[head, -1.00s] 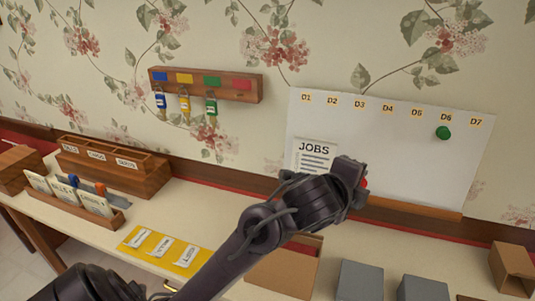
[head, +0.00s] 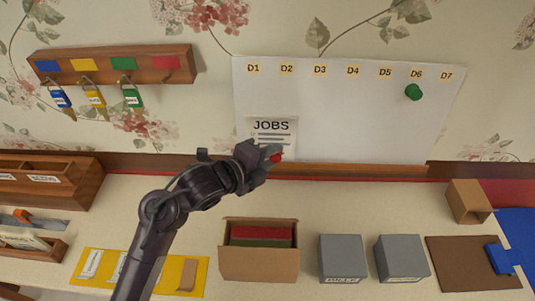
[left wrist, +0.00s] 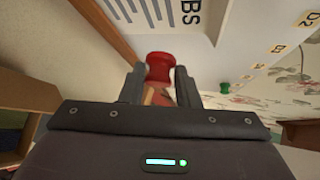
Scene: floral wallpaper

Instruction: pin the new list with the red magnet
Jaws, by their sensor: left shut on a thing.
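The white JOBS list (head: 271,126) is at the lower left of the whiteboard (head: 345,115), below the D1 and D2 labels. My left gripper (head: 268,156) is shut on the red magnet (head: 277,157) in front of the list's lower part and hides some of it. In the left wrist view, the red magnet (left wrist: 160,67) sits between the fingertips, with the list's printed lines (left wrist: 145,10) just beyond. I cannot tell whether the magnet touches the list. A green magnet (head: 413,92) is on the board below D6. My right gripper is not in view.
A wooden ledge (head: 345,170) runs under the board. An open cardboard box (head: 259,265) and two grey boxes (head: 342,258) stand on the table below. A key rack (head: 110,64) hangs at the left. A small brown box (head: 468,202) is at the right.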

